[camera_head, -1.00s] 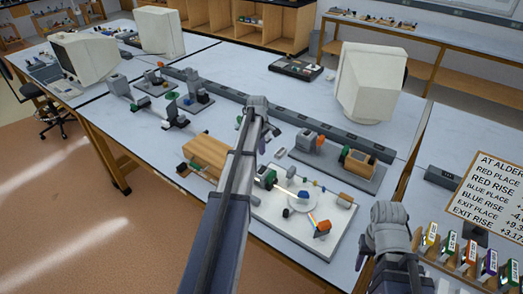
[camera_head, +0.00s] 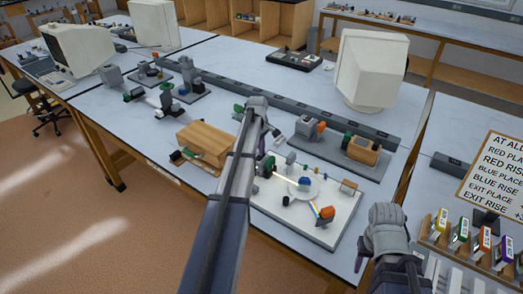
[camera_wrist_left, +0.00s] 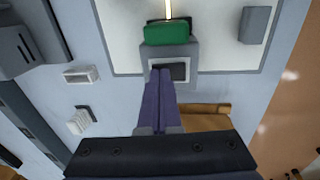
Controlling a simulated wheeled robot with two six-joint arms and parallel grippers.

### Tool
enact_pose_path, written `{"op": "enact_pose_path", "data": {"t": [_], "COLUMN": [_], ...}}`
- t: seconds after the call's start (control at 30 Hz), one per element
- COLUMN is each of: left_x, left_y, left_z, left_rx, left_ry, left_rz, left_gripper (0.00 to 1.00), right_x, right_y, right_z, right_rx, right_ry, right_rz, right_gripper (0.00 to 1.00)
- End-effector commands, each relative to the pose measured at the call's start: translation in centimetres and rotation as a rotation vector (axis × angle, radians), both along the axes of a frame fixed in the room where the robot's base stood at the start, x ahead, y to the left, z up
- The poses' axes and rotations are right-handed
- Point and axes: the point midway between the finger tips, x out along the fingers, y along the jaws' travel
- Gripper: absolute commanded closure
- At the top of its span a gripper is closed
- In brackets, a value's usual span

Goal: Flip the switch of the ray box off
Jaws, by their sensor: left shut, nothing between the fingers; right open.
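The ray box (camera_wrist_left: 197,55) is a grey block with a green front piece (camera_wrist_left: 167,33). A yellow beam (camera_wrist_left: 168,8) leaves the front, so the lamp is lit. A dark switch (camera_wrist_left: 177,71) lies on the box's top in the left wrist view. My left gripper (camera_wrist_left: 161,72) is shut and empty, its purple fingertips at the left edge of the switch; I cannot tell if they touch it. In the head view the ray box (camera_head: 266,164) is partly hidden by my left gripper (camera_head: 262,150). My right gripper (camera_head: 361,262) is open and empty, off the board's right side.
The ray box stands on a white board (camera_head: 274,207) with a blue prism (camera_head: 305,183) and a coloured spectrum. A wooden block (camera_head: 205,145) is to the left. A grey rail (camera_head: 240,97) and a monitor (camera_head: 370,70) stand behind. Coloured labelled blocks (camera_head: 462,235) are at right.

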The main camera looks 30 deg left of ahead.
Motion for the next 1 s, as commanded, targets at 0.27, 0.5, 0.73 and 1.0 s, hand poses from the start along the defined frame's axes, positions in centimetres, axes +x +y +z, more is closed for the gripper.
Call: {"op": "enact_pose_path", "data": {"t": [0.27,0.5,0.73,1.0], "left_x": [0.2,0.0,-1.1,-1.5], "left_y": [0.0,0.0,0.0,0.1], "left_z": [-0.4,-0.4,-0.2,-0.1], "left_rx": [0.0,-0.001,-0.002,-0.001], "left_ry": [0.0,0.001,0.004,0.002], "left_rz": [0.0,0.0,0.001,0.001], "left_gripper": [1.0,1.0,1.0,1.0], "right_x": [0.0,0.0,0.0,0.0], "right_y": [0.0,0.0,0.0,0.0], "right_z": [-0.4,-0.4,-0.2,-0.1], "right_rx": [0.0,0.0,0.0,0.0], "right_ry": [0.0,0.0,0.0,0.0], "right_rz": [0.0,0.0,0.0,0.0], "right_gripper": [0.5,0.5,0.5,0.5]}}
